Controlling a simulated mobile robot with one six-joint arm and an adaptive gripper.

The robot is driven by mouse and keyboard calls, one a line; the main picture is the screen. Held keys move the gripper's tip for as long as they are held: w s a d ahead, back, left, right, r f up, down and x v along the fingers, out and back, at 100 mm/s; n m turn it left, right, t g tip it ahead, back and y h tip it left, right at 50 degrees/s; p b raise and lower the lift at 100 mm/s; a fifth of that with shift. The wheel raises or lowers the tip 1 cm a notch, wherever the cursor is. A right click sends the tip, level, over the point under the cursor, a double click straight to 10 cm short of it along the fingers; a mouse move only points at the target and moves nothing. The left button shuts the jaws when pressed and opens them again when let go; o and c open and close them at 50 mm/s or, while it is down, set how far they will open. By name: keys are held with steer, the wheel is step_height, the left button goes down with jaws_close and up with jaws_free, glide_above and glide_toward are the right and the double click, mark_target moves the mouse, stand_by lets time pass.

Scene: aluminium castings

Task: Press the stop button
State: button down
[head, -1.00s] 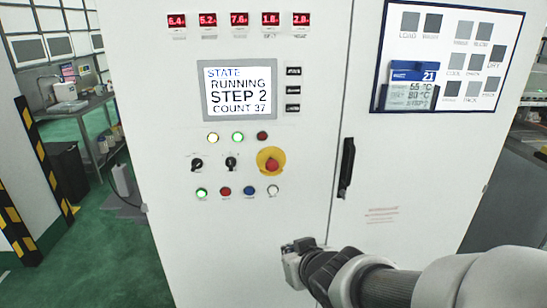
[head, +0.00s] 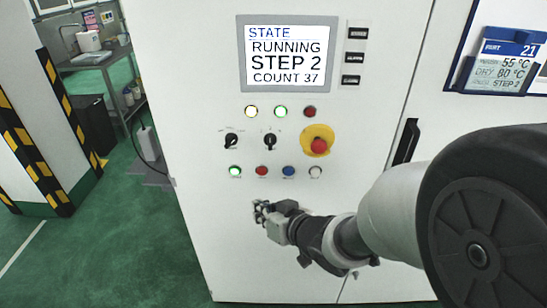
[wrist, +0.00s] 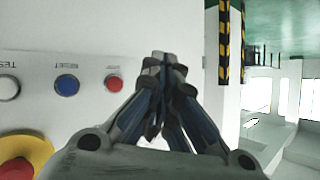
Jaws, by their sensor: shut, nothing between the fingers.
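The red stop button (head: 261,171) is in the lower button row of the white cabinet, between a lit green button (head: 235,171) and a blue button (head: 288,172). In the wrist view, which is turned over, the red button (wrist: 113,83) is just left of my fingers, beside the blue one (wrist: 67,85). My gripper (head: 260,210) is shut and empty, below the red button in the head view. Its fingertips also show in the wrist view (wrist: 163,58). I see no contact with the button; the gap to the panel is hard to judge.
A red emergency mushroom button (head: 318,146) on a yellow disc sits above right of the row. Two black selector knobs (head: 231,140) are above it. A screen (head: 287,54) reads RUNNING, STEP 2, COUNT 37. A black door handle (head: 406,141) stands at the right.

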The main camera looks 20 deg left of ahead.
mark_target(262, 171)
steer(key=w+a+p, duration=0.2)
steer(key=w, duration=0.6)
steer(key=shift+w+p, duration=0.35)
steer(key=shift+p, duration=0.05)
steer(key=shift+w, duration=0.1)
stand_by(1.1)
steer(key=shift+w+a+p, duration=0.1)
steer(key=shift+w+p, duration=0.2)
steer(key=shift+p, duration=0.05)
steer(key=shift+w+a+p, duration=0.1)
steer(key=shift+w+p, duration=0.25)
steer(key=shift+w, duration=0.1)
stand_by(0.5)
steer(key=shift+s, duration=0.85)
steer(key=shift+d, duration=0.2)
